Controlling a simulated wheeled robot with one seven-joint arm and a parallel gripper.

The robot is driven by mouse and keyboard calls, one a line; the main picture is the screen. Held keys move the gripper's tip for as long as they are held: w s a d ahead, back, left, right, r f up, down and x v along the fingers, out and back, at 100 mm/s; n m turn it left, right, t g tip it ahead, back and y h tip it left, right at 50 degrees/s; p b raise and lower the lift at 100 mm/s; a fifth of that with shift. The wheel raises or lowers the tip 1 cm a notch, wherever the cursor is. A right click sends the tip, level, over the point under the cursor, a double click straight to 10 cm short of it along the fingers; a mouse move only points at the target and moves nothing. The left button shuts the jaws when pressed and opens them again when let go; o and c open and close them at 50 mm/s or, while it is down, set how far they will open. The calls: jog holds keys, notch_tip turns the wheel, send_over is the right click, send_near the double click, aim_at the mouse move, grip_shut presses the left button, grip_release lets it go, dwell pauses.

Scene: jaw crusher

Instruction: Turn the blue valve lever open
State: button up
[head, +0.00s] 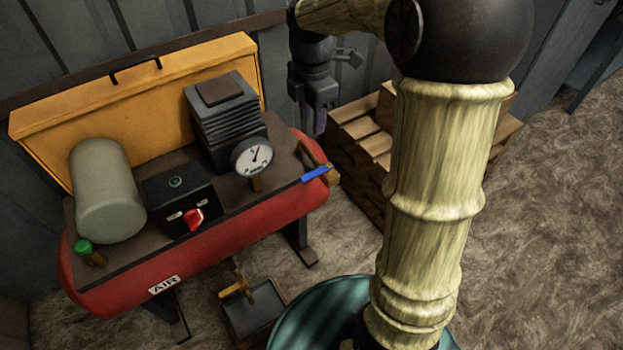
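The blue valve lever (315,174) sits on a brass valve at the right end of the red air tank (215,232). It lies roughly along the tank, its outer end tilted up to the right. My gripper (311,122) hangs pointing down behind the right end of the tank, above and apart from the lever in the picture. Its fingertips are small and dark and partly hidden by the compressor, so its opening does not show. I see nothing held in it.
A pressure gauge (252,157), a finned pump (224,108), and a switch box (181,199) with a red knob crowd the tank top. An open yellow lid (150,105) stands behind. Stacked wood (358,140) is at right. A dark tray (253,308) lies below.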

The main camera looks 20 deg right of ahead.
aim_at(312, 174)
dwell(0.4)
notch_tip(312, 174, down, 18)
jog(key=b, duration=0.4)
jog(key=shift+r, duration=0.25)
grip_shut()
